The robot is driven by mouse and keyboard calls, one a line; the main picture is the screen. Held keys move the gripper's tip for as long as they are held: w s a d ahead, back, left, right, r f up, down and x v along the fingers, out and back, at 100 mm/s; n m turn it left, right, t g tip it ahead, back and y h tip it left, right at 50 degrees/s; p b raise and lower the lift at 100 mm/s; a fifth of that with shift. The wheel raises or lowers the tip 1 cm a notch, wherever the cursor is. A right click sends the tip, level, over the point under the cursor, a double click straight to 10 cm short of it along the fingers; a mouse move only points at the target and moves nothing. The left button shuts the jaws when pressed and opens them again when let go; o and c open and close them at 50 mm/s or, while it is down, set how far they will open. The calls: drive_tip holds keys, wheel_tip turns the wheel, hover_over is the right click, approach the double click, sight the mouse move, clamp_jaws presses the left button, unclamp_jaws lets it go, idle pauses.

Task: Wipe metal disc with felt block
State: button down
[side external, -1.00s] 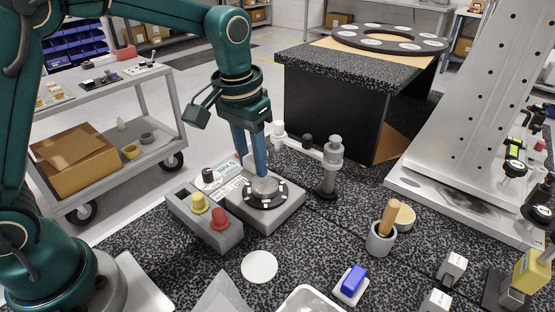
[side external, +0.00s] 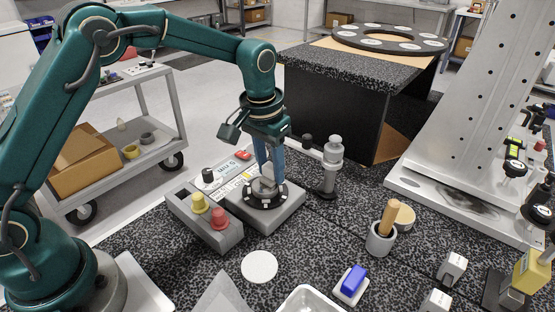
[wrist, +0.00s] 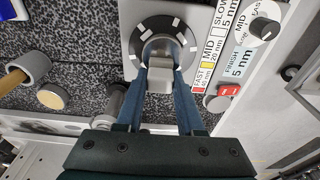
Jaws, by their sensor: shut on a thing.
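The metal disc (wrist: 160,44) sits in the middle of a black ring with white marks (wrist: 137,26) on the grey machine base. In the side view the ring (side external: 250,200) is partly covered by my fingers. My gripper (side external: 269,184) points down over the ring, shut on a small light grey block, which I take for the felt block (wrist: 160,79). In the wrist view my gripper (wrist: 162,66) has one blue finger on each side of the block, at the disc. Whether the block touches the disc is hard to tell.
A grey post (side external: 331,165) stands close on the right. A cup with a wooden-handled tool (side external: 380,238) and a blue block on a white pad (side external: 354,280) lie further right.

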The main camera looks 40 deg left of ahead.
sight(256, 191)
drive_tip(key=shift+w, duration=0.8)
drive_tip(key=shift+s, duration=3.15)
drive_tip(key=shift+w+a, duration=0.1)
drive_tip(key=shift+a, duration=0.05)
drive_tip(key=shift+w, duration=3)
drive_tip(key=shift+s, duration=2.95)
drive_tip(key=shift+s+r, duration=0.1)
drive_tip(key=shift+s, duration=0.05)
wheel_tip(256, 191, up, 8)
